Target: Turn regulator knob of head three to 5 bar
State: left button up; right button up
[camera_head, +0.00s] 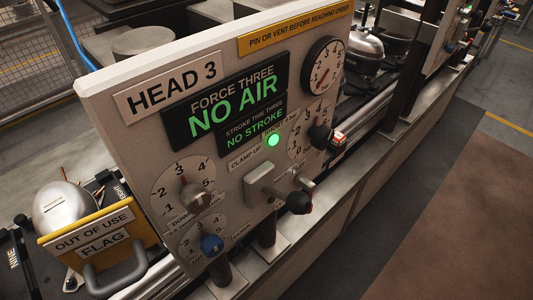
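The HEAD 3 panel (135,130) stands tilted in the middle of the head view. At its right is a dial with a black knob (320,136), numbered up to 5; its small label is unreadable, and I cannot tell its setting. Above it is a round gauge (324,66) with a red needle pointing to the lower left. A grey knob (197,200) sits on a dial at the lower left, and a blue knob (212,243) on one below it. The display (232,105) reads FORCE THREE NO AIR and STROKE TIME THREE NO STROKE. Neither gripper shows.
A lever with a dark, red-tipped handle (298,203) juts from the panel. A green lamp (273,140) glows above it. A yellow OUT OF USE FLAG (145,232) stands at the lower left. The brown floor mat (455,210) at the right is clear.

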aim_at(321, 137)
jog(key=u, duration=0.3)
jog(key=l+u, duration=0.45)
jog(key=k+l+u, duration=0.1)
jog(key=l+u, duration=0.4)
jog(key=k+l, duration=0.15)
jog(key=l, duration=0.25)
jog(key=k+l+u, duration=0.15)
jog(key=l, duration=0.25)
jog(key=k+l, duration=0.1)
jog(key=l, duration=0.3)
jog(key=k+l+u, duration=0.15)
jog(key=l, duration=0.2)
jog(key=k+l, duration=0.2)
jog(key=l, duration=0.2)
jog(key=k+l+u, duration=0.1)
jog(key=l, duration=0.25)
jog(key=k, duration=0.05)
